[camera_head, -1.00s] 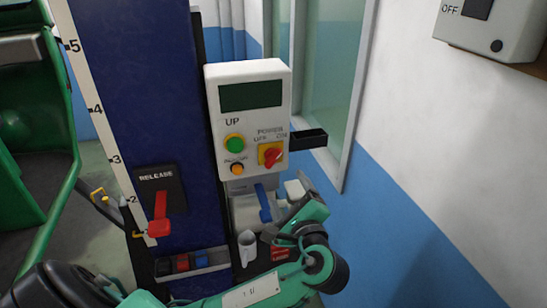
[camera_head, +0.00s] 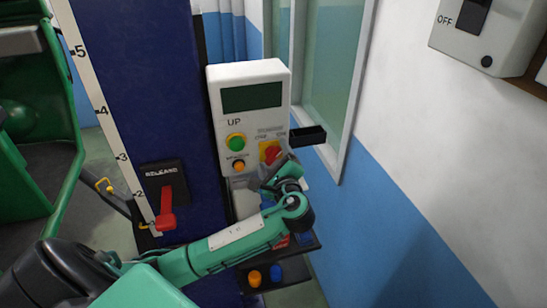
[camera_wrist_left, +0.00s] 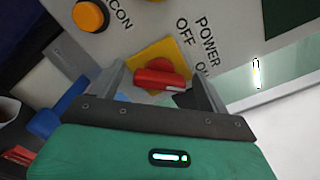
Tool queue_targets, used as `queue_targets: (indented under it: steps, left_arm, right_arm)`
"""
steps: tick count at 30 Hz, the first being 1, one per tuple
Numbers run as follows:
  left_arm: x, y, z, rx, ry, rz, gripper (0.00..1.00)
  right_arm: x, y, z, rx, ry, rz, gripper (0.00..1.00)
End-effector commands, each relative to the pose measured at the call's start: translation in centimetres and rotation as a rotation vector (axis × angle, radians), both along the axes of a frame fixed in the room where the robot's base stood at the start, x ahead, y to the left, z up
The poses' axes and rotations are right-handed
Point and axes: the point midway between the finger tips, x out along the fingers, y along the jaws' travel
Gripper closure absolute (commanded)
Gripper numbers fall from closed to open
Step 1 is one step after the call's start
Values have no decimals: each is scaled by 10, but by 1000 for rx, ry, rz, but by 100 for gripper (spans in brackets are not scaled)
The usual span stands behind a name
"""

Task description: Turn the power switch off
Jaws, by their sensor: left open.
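The power switch (camera_head: 270,150) is a red knob on a yellow plate, low on the right of a white control panel (camera_head: 273,75). In the head view my left gripper (camera_head: 274,164) partly hides it. In the left wrist view the red knob (camera_wrist_left: 160,78) lies between the two open fingers of my left gripper (camera_wrist_left: 160,85), with a finger on each side. Contact cannot be told. The knob's handle points toward the partly hidden ON label (camera_wrist_left: 203,68); the OFF label (camera_wrist_left: 186,32) is clear. My right gripper is not in view.
A green button (camera_head: 236,142) and an orange button (camera_head: 238,166) sit left of the switch. A black bracket (camera_head: 308,136) juts out at the panel's right. A red release lever (camera_head: 166,212) is on the blue column. A grey switch box (camera_head: 485,35) hangs on the right wall.

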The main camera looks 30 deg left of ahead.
Motion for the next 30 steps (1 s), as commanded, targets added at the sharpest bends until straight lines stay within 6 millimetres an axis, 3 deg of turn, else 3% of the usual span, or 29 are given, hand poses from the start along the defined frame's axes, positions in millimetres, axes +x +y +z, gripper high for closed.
queue_targets:
  steps: [2, 9, 20, 30]
  left_arm:
    - [0, 0, 0, 0, 0, 0, 22]
    - [0, 0, 0, 0, 0, 0, 67]
    - [-1, 0, -3, -35, -40, 1, 66]
    - [-1, 0, -8, -193, -222, 1, 66]
  right_arm:
    - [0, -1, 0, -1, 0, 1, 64]
    - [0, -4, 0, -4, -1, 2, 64]
    - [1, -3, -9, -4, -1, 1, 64]
    - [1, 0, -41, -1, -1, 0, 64]
